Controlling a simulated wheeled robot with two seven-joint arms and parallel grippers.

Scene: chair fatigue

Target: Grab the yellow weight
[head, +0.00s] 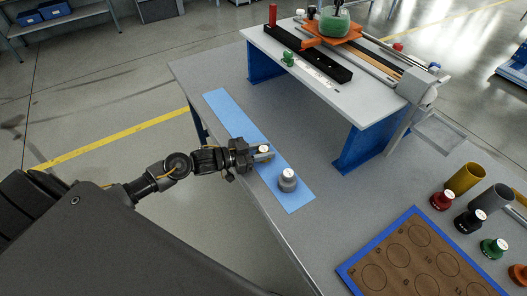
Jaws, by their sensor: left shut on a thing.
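My left gripper (262,153) reaches over the blue strip on the grey table from the left. It is shut on a small weight, taken to be the yellow weight (264,149), with a pale top showing between the fingers. The fingers hide most of it, so its colour is hard to make out. I cannot tell whether it touches the strip or is lifted. A grey weight (288,181) with a white top stands upright on the strip, just right of the gripper and apart from it. My right gripper is not in view.
The blue strip (228,112) lies along the table's left edge. A raised white bench (340,88) carries an orange fixture (333,33).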

